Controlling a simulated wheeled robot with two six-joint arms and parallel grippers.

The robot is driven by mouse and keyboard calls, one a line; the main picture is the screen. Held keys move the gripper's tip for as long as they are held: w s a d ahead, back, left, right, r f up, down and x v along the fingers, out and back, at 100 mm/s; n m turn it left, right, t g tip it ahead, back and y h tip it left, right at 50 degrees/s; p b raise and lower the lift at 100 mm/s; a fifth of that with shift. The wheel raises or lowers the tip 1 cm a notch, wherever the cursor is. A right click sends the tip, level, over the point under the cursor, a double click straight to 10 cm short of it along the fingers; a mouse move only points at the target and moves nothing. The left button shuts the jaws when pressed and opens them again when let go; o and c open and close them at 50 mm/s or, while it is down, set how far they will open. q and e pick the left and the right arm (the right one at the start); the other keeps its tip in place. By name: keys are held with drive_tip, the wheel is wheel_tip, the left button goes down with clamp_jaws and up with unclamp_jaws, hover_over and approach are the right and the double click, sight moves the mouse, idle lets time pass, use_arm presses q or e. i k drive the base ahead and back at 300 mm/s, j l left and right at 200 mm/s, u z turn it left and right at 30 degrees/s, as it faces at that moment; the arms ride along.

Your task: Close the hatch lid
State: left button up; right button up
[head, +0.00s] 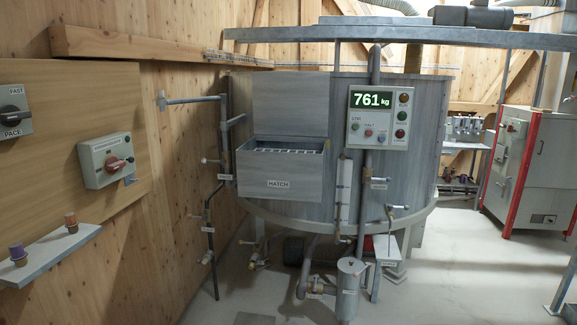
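The hatch (279,180) is a grey box labelled HATCH on the front of the large round grey mixer tank (395,200). Its lid (290,103) stands open, raised upright behind the box opening. A light grating or row of bars (285,151) shows inside the opening. Neither of my grippers is in the head view.
A control panel (378,117) reading 761 kg is right of the hatch. Pipes with valves (210,215) stand at its left and below. Switch boxes (106,160) and a small shelf (48,252) are on the left wall. Floor at front is mostly clear.

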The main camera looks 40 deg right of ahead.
sight(284, 103)
drive_tip(key=l+z, duration=0.1)
drive_tip(key=l, duration=0.3)
drive_tip(key=i+l+z, duration=0.1)
drive_tip(key=l, duration=0.3)
drive_tip(key=l+z, duration=0.15)
drive_tip(key=l, duration=0.25)
drive_tip(key=i+l+z, duration=0.1)
drive_tip(key=l, duration=0.3)
drive_tip(key=i+l+z, duration=0.1)
drive_tip(key=l, duration=0.3)
drive_tip(key=i+l+z, duration=0.1)
drive_tip(key=l, duration=0.3)
drive_tip(key=i+l+z, duration=0.1)
drive_tip(key=l, duration=0.25)
drive_tip(key=i+j+z, duration=0.1)
drive_tip(key=i+j, duration=0.4)
drive_tip(key=i+j+z, duration=0.1)
drive_tip(key=i+j, duration=0.35)
drive_tip(key=j, duration=0.25)
